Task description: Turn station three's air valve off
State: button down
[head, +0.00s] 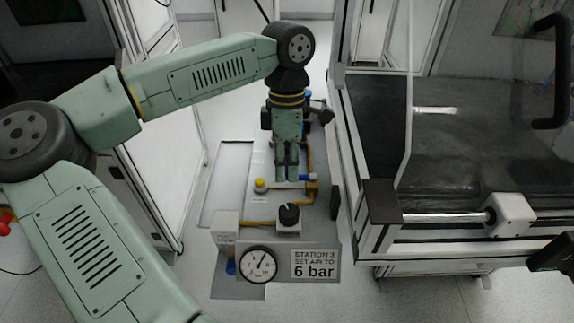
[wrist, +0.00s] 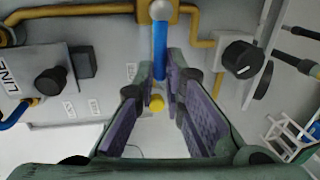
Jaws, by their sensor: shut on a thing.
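A blue valve handle (head: 306,177) sits on the yellow air pipe (head: 311,159) of station three. It points left from the pipe towards my gripper (head: 287,178) and looks to lie across the pipe. In the wrist view the blue handle (wrist: 160,52) runs from a grey pivot down between my fingertips (wrist: 160,75). My gripper is shut on it. The handle's free end is hidden by the fingers in the head view. A sign (head: 314,264) reads "STATION 3 SET AIR TO 6 bar".
A pressure gauge (head: 259,264) stands beside the sign. A "LINE" panel (wrist: 35,85) with a black knob is at left in the wrist view. A glass-sided machine (head: 450,140) stands close on the right.

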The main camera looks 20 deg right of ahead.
jog(key=c, duration=1.9)
grip_release()
jog(key=shift+c, duration=0.2)
notch_tip(320, 180, up, 12)
jog(key=w, duration=0.2)
jog(key=shift+d, duration=0.3)
jog(key=shift+a+f, duration=0.1)
jog(key=shift+f, duration=0.05)
